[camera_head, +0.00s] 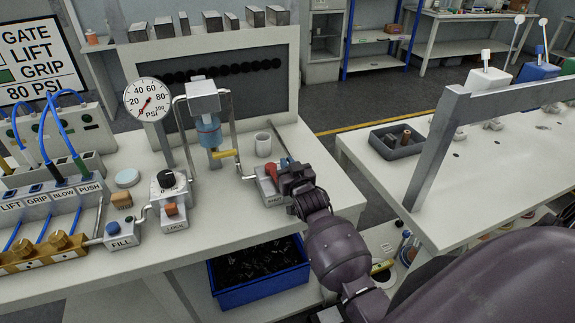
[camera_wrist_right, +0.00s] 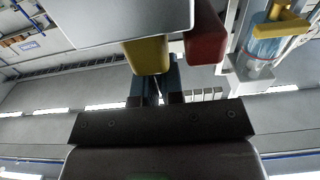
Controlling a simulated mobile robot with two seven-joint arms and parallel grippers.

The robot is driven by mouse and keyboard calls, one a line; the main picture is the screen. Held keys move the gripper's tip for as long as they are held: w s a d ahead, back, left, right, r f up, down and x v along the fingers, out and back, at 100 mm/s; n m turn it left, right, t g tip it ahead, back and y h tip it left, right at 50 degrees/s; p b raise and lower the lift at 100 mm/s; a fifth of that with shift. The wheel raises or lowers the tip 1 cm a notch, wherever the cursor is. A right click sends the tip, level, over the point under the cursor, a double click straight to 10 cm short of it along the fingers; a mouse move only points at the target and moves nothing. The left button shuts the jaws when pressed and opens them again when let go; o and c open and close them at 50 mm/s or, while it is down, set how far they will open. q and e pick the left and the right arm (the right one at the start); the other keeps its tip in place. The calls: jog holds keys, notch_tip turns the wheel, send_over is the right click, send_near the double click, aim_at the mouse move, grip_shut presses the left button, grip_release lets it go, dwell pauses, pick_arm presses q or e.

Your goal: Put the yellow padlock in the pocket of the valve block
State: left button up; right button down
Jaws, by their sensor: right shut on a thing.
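The valve block (camera_head: 273,200) is a pale box at the right part of the bench, with a red handle (camera_head: 271,171) on top. In the right wrist view its pale face (camera_wrist_right: 100,20) fills the top, beside the red handle (camera_wrist_right: 205,40). My right gripper (camera_head: 287,169) is at the block's right side, close to the red handle. It is shut on the yellow padlock (camera_wrist_right: 147,55), which shows at the fingertips in the right wrist view, partly covered by the pale block. The padlock is hidden in the head view. The pocket cannot be made out. My left gripper is out of view.
A filter with a yellow lever (camera_head: 224,154) and a white cup (camera_head: 263,144) stand behind the block. A pressure gauge (camera_head: 149,101) and pipes are to the left. A blue bin (camera_head: 258,286) sits below the bench. A second bench (camera_head: 490,165) is at right.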

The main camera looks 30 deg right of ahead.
jog(key=c, duration=1.2)
grip_release()
jog(key=shift+f, duration=0.1)
jog(key=shift+c, duration=0.2)
jog(key=shift+r, duration=0.2)
jog(key=v, duration=1.2)
jog(key=s+a+f+n+g+y, duration=0.2)
jog(key=s+a+f, duration=0.1)
jog(key=s+f, duration=0.4)
jog(key=s+a+f+n+g+y, duration=0.1)
jog(key=s+a+f+g+y, duration=0.1)
jog(key=s+f, duration=0.5)
jog(key=s+a+g, duration=0.1)
jog(key=s+a, duration=0.1)
jog(key=s, duration=0.1)
jog(key=shift+s+a+f+n+g, duration=0.25)
jog(key=shift+s+n+g, duration=0.05)
jog(key=shift+n, duration=0.1)
